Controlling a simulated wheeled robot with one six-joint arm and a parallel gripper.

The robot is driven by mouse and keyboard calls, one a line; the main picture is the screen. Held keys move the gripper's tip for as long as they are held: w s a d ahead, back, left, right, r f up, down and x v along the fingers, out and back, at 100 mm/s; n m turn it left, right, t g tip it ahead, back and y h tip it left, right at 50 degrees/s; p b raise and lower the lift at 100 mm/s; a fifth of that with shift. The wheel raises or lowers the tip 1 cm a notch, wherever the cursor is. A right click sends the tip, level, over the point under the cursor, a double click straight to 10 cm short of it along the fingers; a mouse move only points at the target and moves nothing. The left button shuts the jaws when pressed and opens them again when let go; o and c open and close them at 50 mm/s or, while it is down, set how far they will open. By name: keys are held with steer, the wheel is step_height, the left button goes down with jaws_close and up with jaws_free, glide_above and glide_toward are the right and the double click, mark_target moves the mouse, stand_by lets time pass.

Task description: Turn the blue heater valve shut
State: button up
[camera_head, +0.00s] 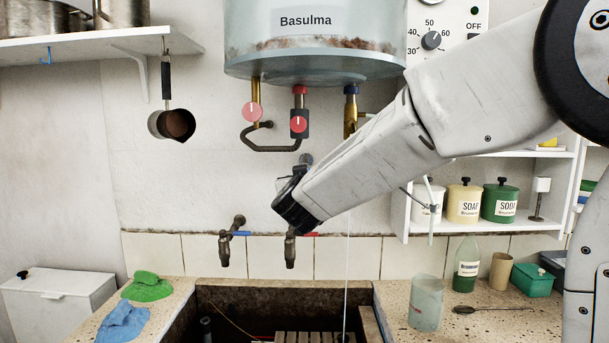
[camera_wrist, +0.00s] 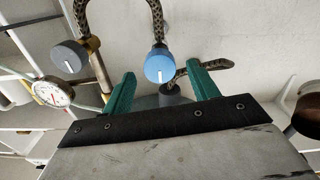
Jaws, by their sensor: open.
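The blue heater valve (camera_wrist: 160,65) is a round blue knob with a white mark on its face, in the upper middle of the wrist view. In the head view I cannot make it out; my arm covers part of the pipework there. My gripper (camera_wrist: 161,70) is open and empty. Its two green fingers show on the left and right of the blue knob, with a gap on each side; I cannot tell how deep the knob lies between them. In the head view my gripper (camera_head: 295,200) is below the heater (camera_head: 310,62), in front of the wall.
A grey knob (camera_wrist: 70,56) and a round gauge (camera_wrist: 53,93) are left of the valve in the wrist view. Two taps (camera_head: 225,250) and a stone trough (camera_head: 285,283) are below. A jar shelf (camera_head: 480,231) stands right.

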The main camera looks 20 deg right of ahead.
steer(key=x, duration=0.6)
steer(key=c, duration=1)
